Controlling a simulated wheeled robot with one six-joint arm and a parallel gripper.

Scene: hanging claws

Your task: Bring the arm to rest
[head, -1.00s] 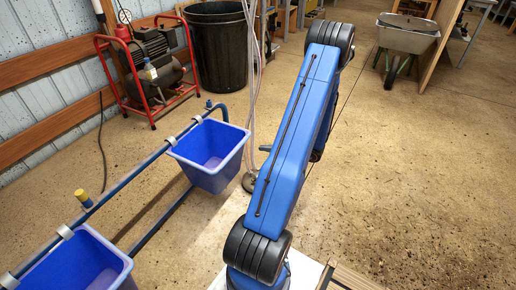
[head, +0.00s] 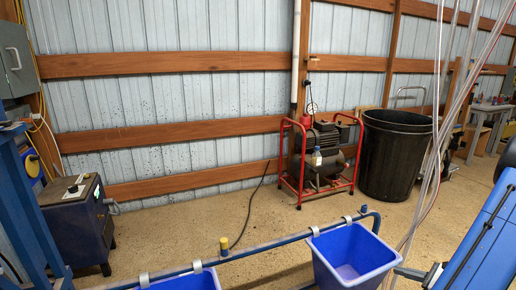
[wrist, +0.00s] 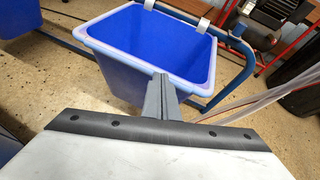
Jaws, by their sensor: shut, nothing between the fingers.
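My gripper (wrist: 161,100) shows in the wrist view as grey fingers pressed together, shut and empty. It points toward a blue bin (wrist: 115,60) that hangs on a blue rail; in the picture the fingertips overlap the bin's near wall, and I cannot tell how far apart they are. In the head view this bin (head: 350,255) hangs at the lower right. A blue link of my arm (head: 485,245) shows at the right edge there; the gripper itself is outside that view.
A second blue bin (head: 185,281) hangs on the rail (head: 265,245) to the left. Clear hoses (head: 440,130) hang down at the right. A red-framed compressor (head: 320,155), a black barrel (head: 392,155) and a dark cabinet (head: 80,225) stand by the wall.

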